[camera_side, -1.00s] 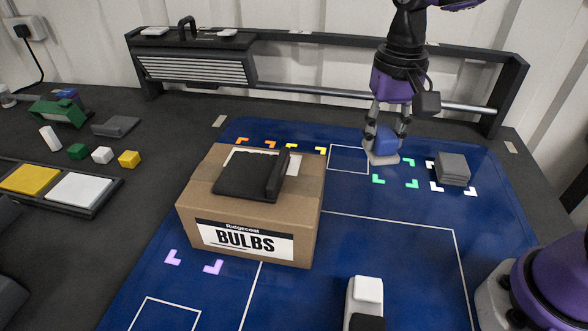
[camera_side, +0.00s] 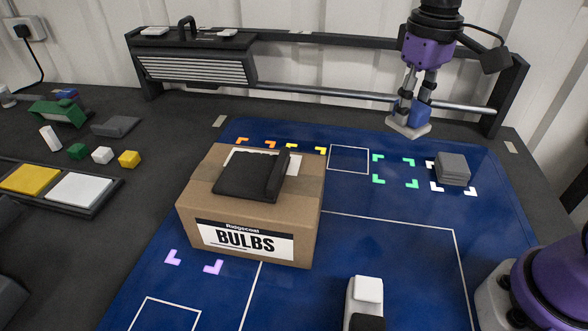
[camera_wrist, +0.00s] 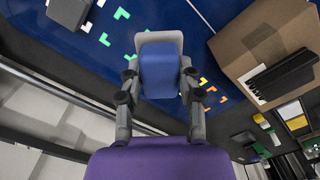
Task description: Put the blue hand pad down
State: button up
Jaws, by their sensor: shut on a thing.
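The blue hand pad (camera_side: 420,112) has a blue block-like grip on a pale flat base. My gripper (camera_side: 414,106) is shut on its blue part and holds it above the back right of the blue mat (camera_side: 395,260), behind the green corner marks (camera_side: 395,170). The pad appears slightly tilted. In the wrist view the blue grip (camera_wrist: 159,70) sits between the two fingers of my gripper (camera_wrist: 160,88), with the pale base beyond it.
Grey stacked plates (camera_side: 452,168) stand at the white corner marks, right of the green ones. A cardboard box labelled BULBS (camera_side: 255,215) with a black item on top stands left of centre. A black frame with a rail (camera_side: 320,92) runs behind. The green-marked area is clear.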

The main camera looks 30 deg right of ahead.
jog(key=w+r+m, duration=0.3)
jog(key=w+r, duration=0.2)
jog(key=r, duration=0.4)
jog(key=a+f+n, duration=0.2)
jog(key=a+f, duration=0.1)
jog(key=a, duration=0.6)
jog(key=a+f+n, duration=0.3)
jog(key=a+f, duration=0.1)
jog(key=a, duration=0.6)
jog(key=a+f+n, duration=0.3)
jog(key=a+f, duration=0.1)
jog(key=a, duration=0.5)
jog(key=shift+w+a, duration=0.25)
jog(key=shift+a, duration=0.1)
jog(key=s+a+f+n, duration=0.4)
jog(key=s+a+f, duration=0.2)
jog(key=s+a, duration=0.3)
jog(key=shift+w+a+f, duration=0.1)
jog(key=shift+a+f, duration=0.2)
jog(key=shift+f, duration=0.9)
jog(key=shift+w+a+f, duration=0.1)
jog(key=shift+a+f, duration=0.25)
jog(key=shift+f, duration=0.9)
jog(key=shift+w+a+f, duration=0.1)
jog(key=shift+a+f, duration=0.2)
jog(key=shift+f, duration=0.9)
jog(key=shift+f, duration=0.6)
